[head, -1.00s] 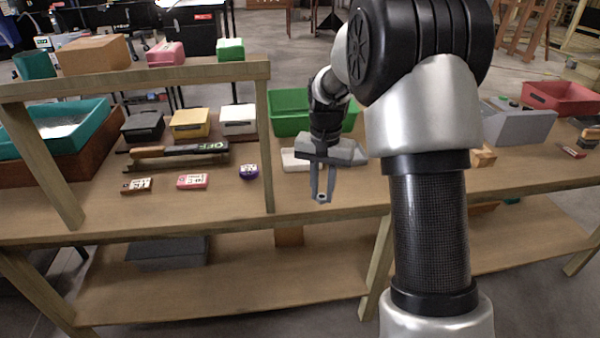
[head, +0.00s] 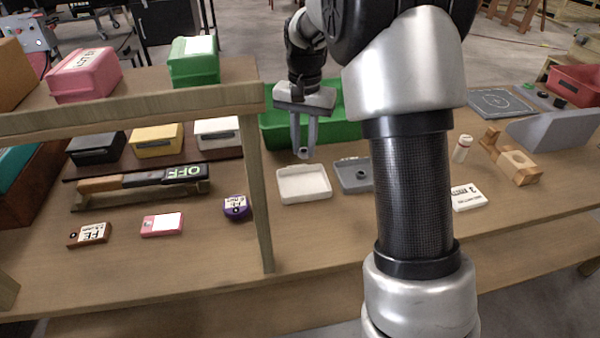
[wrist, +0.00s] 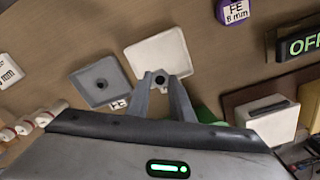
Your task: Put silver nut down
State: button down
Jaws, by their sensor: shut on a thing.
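My gripper (head: 304,152) is shut on the small silver nut (head: 303,154), which is held at the fingertips. In the wrist view the nut (wrist: 160,78) shows as a dark ring between the tips of my gripper (wrist: 161,80). The gripper points down, above and just behind a shallow white tray (head: 304,195). In the wrist view the fingertips overlap the near edge of the white tray (wrist: 158,50). The nut appears to be above the table; its exact height is hard to tell.
A grey tray (head: 345,184) with a small dark round thing in it sits right of the white tray. A green bin (head: 345,130) stands behind. A wooden shelf post (head: 255,190) rises to the left, near a purple FE block (head: 236,207). A white label block (head: 468,198) lies right.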

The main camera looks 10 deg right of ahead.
jog(key=b, duration=0.1)
send_over(304, 184)
notch_tip(304, 184, down, 6)
jog(key=shift+s+r, duration=0.1)
jog(key=shift+r, duration=0.05)
jog(key=shift+f+b, duration=0.3)
jog(key=shift+f, duration=1.7)
jog(key=shift+f, duration=0.1)
jog(key=c, duration=1.6)
grip_release()
jog(key=shift+o, duration=0.2)
